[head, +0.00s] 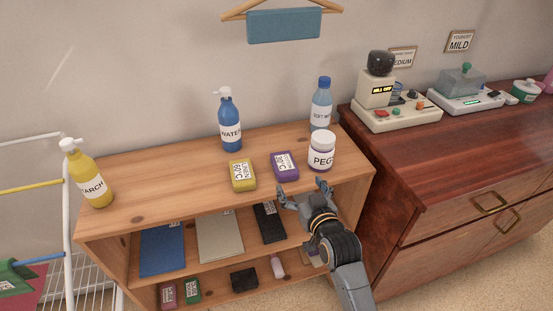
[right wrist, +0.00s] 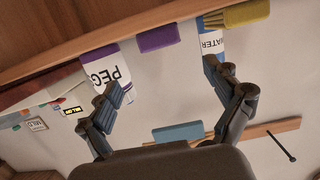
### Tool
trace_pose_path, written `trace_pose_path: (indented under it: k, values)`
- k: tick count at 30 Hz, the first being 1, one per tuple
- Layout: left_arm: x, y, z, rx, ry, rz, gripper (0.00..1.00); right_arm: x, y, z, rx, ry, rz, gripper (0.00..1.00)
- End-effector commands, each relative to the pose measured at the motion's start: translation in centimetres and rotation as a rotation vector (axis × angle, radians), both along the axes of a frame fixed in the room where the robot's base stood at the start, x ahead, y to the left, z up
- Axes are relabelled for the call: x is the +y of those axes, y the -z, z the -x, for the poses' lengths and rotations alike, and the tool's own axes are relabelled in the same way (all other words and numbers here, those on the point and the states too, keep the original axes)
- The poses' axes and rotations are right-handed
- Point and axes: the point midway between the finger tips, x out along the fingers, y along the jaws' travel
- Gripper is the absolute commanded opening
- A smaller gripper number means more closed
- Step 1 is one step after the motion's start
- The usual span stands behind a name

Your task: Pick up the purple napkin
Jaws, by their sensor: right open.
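The purple napkin (head: 285,166), a small folded block with a white label, lies on top of the wooden shelf unit (head: 150,176). It sits between a yellow folded napkin (head: 242,175) and the white PEG jar (head: 321,151). My right gripper (head: 303,189) is open and empty at the shelf's front edge, just in front of the purple napkin and apart from it. In the right wrist view, which is upside down, the purple napkin (right wrist: 158,37) shows beyond the open fingers (right wrist: 164,78), between the PEG jar and the blue bottle. My left gripper is not in view.
A blue WATER bottle (head: 230,120) and another blue bottle (head: 321,104) stand behind, and a yellow bottle (head: 88,174) at left. Folded cloths (head: 162,249) lie on the shelf below. A reddish dresser (head: 450,170) stands at right. The shelf top's left half is mostly free.

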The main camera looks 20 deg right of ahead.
Motion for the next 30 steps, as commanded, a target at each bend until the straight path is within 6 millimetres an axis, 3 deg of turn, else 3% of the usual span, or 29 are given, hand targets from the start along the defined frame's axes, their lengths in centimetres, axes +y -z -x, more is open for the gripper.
trace_pose_path:
  k: [9, 20, 30]
  values:
    - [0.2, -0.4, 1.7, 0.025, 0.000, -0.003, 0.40, 0.2, 1.1, -5.8, 0.001, -0.001, -0.001, 0.90]
    - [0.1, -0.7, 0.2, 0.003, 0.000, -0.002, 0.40, 0.3, 1.8, -8.5, 0.001, -0.001, -0.002, 0.90]
    - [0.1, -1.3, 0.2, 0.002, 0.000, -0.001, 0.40, 0.4, 2.8, -12.4, 0.002, -0.001, 0.000, 0.90]
